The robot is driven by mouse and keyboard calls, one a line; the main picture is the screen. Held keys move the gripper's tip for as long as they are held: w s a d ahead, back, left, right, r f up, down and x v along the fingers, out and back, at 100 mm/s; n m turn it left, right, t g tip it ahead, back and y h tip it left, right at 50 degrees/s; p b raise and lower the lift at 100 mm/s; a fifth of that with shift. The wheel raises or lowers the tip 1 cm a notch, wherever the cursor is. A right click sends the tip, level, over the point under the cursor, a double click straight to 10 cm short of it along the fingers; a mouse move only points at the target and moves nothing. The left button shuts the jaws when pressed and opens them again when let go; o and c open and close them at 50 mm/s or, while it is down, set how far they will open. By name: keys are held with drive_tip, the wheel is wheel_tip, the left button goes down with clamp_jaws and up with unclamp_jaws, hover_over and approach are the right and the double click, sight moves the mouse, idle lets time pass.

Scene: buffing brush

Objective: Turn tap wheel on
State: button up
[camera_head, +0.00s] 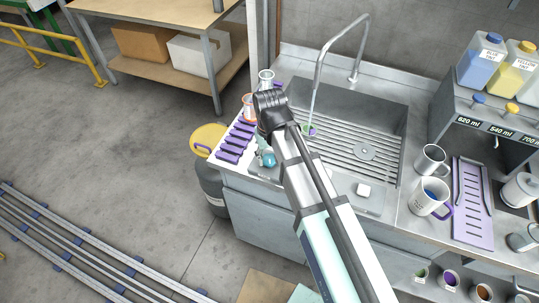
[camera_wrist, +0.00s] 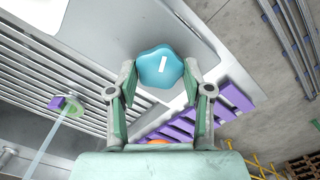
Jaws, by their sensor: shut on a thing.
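The tap wheel (camera_wrist: 160,66) is a blue lobed knob with a white line on its top. It also shows in the head view (camera_head: 267,159), at the sink's front left corner. My gripper (camera_wrist: 160,78) has one finger on each side of the wheel and is shut on it. In the head view my arm hides most of the gripper. The curved tap spout (camera_head: 340,27) arches over the sink (camera_head: 375,125). A pale thin stream runs below the spout to a small green and purple item (camera_head: 310,129) in the sink, also in the wrist view (camera_wrist: 68,105).
A purple rack (camera_head: 235,141) lies left of the sink, with a glass flask (camera_head: 266,80) behind it. Mugs (camera_head: 430,197) and a purple tray (camera_head: 472,203) stand on the right counter. A yellow-lidded bin (camera_head: 208,140) stands on the floor at left.

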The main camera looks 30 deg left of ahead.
sight(269, 159)
drive_tip(key=n, duration=1.2)
drive_tip(key=shift+s+n, duration=0.1)
drive_tip(key=shift+n, duration=0.2)
idle(0.4)
drive_tip(key=o, duration=1.2)
drive_tip(key=shift+c, duration=0.2)
wheel_tip(269, 159, up, 12)
